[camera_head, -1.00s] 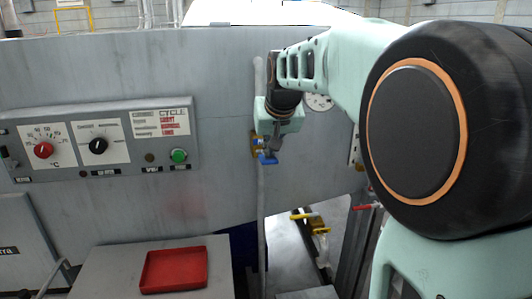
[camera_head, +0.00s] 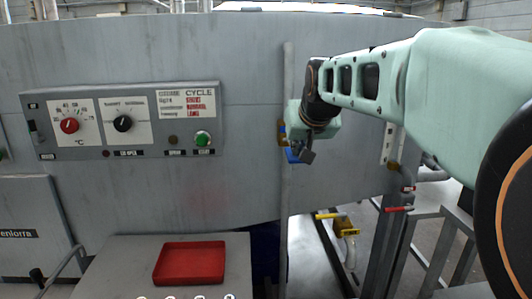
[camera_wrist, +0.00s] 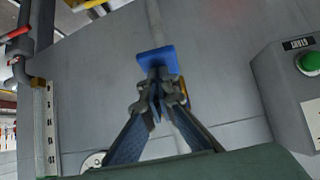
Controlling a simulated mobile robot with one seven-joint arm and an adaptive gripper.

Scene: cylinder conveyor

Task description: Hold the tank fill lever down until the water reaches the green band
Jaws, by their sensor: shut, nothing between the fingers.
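A blue lever (camera_head: 292,156) sits on a brass valve (camera_head: 282,135) at the grey vertical pipe. My gripper (camera_head: 306,156) is shut and empty, right at the lever, covering part of it in the head view. In the wrist view, the blue lever (camera_wrist: 157,60) lies just beyond the closed fingertips (camera_wrist: 156,78); I cannot tell whether they touch it. Which lever is the tank fill lever is not marked in view. No water level or green band can be made out.
A control panel (camera_head: 125,85) with knobs and a green button (camera_head: 202,138) is on the left. A red tray (camera_head: 190,263) lies on a grey stand below. A yellow-handled valve (camera_head: 345,224) and red lever (camera_head: 398,209) are at lower right. A pale strip (camera_wrist: 48,130) is mounted on the wall.

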